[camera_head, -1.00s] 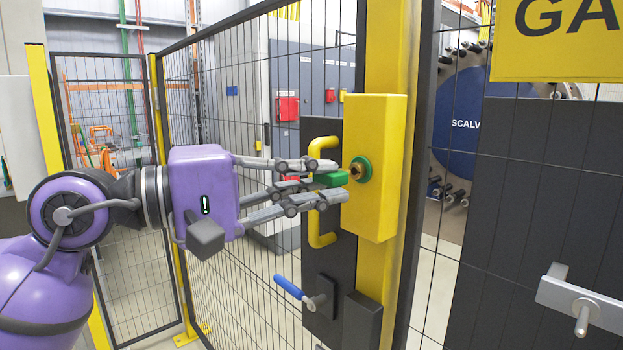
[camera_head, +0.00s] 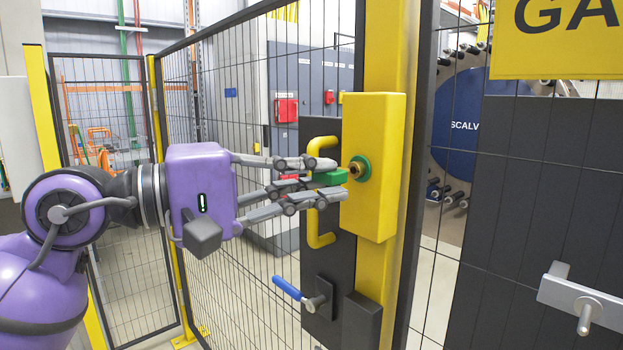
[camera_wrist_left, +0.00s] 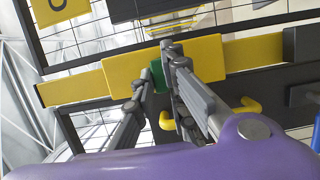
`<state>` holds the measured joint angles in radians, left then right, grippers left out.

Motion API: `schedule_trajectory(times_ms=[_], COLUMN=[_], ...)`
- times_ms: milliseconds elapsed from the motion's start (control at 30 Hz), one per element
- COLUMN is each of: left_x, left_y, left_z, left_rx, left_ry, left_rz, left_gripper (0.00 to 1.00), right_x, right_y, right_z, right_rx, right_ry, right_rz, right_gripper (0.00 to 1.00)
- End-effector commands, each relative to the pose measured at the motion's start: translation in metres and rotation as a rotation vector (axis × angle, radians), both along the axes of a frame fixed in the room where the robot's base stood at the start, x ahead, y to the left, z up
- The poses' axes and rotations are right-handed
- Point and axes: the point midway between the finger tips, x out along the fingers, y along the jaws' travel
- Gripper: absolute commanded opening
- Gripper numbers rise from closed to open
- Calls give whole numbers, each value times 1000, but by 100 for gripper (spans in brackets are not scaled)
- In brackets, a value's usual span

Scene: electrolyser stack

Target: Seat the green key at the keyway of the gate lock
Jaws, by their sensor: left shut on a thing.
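The green key (camera_head: 328,178) is between the fingers of my left gripper (camera_head: 325,181), which is shut on it. The key points right, toward the brass keyway (camera_head: 356,168) in its green ring on the yellow gate lock box (camera_head: 384,150). The key's tip is at or very close to the keyway; I cannot tell whether it is inside. In the left wrist view the fingers (camera_wrist_left: 158,75) reach to the yellow lock box (camera_wrist_left: 122,68), with the green ring (camera_wrist_left: 157,75) partly hidden behind them. My right gripper is not in view.
A yellow handle (camera_head: 318,240) stands behind the fingers on the dark gate plate. A blue-handled lever (camera_head: 288,288) sticks out below. Mesh fence (camera_head: 240,110) runs behind my left arm. A metal latch bar (camera_head: 585,303) is at the lower right.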

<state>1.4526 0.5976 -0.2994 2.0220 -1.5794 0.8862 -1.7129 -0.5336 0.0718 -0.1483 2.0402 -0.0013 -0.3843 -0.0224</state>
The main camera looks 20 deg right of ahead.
Motion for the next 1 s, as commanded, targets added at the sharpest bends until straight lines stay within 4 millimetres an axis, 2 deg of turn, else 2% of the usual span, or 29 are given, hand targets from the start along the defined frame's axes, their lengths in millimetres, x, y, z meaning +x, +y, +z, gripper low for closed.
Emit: schedule_trajectory(times_ms=[500, 1000], left_x=[0, 0], left_y=[0, -1], left_z=[0, 0], left_rx=[0, -1], left_ry=[0, 1], left_rz=[0, 0], left_gripper=[0, 0], right_x=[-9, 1], right_y=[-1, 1], right_z=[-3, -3], right_rx=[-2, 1], right_ry=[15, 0], right_rz=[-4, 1], right_gripper=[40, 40])
